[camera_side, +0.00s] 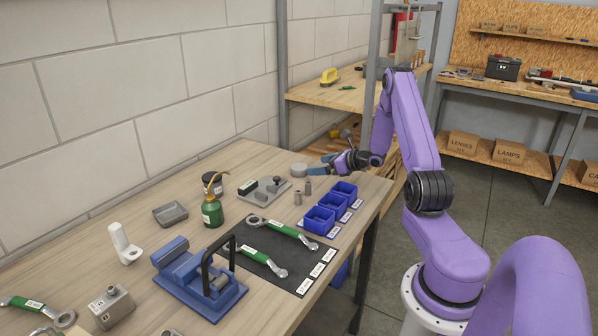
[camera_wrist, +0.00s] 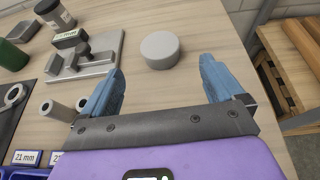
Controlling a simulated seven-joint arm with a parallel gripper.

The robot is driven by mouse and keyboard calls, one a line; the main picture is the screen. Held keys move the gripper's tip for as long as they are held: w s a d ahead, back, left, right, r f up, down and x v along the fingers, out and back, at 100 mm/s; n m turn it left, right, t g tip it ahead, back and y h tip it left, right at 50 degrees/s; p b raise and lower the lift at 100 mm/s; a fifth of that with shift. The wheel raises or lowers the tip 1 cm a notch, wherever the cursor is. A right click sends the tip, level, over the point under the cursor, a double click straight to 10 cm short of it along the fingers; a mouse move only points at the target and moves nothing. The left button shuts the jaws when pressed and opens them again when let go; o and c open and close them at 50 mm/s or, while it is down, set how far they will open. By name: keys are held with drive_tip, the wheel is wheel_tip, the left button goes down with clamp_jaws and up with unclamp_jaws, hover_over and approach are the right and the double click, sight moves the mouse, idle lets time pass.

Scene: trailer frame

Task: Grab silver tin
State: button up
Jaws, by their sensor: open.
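The silver tin (camera_wrist: 160,50) is a low, round grey tin lying flat on the wooden workbench. In the wrist view it sits ahead of my gripper (camera_wrist: 158,84), roughly centred between the two blue fingers and just beyond their tips. My gripper is open and empty, with the fingers wide apart. In the side view the tin (camera_side: 299,170) stands near the far end of the bench, close to the left of my gripper (camera_side: 314,168). Nothing covers the tin in the wrist view.
A grey fixture block (camera_wrist: 85,58) stands left of the tin, with small metal cylinders (camera_wrist: 55,110) nearer. Blue bins (camera_side: 333,204) line the bench's right edge. A dark jar (camera_wrist: 54,14) stands at the back left. Bare wood surrounds the tin; the bench edge (camera_wrist: 250,60) lies to its right.

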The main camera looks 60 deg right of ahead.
sight(300, 167)
drive_tip(key=shift+x, duration=4.75)
drive_tip(key=shift+r, duration=0.15)
drive_tip(key=c, duration=1.1)
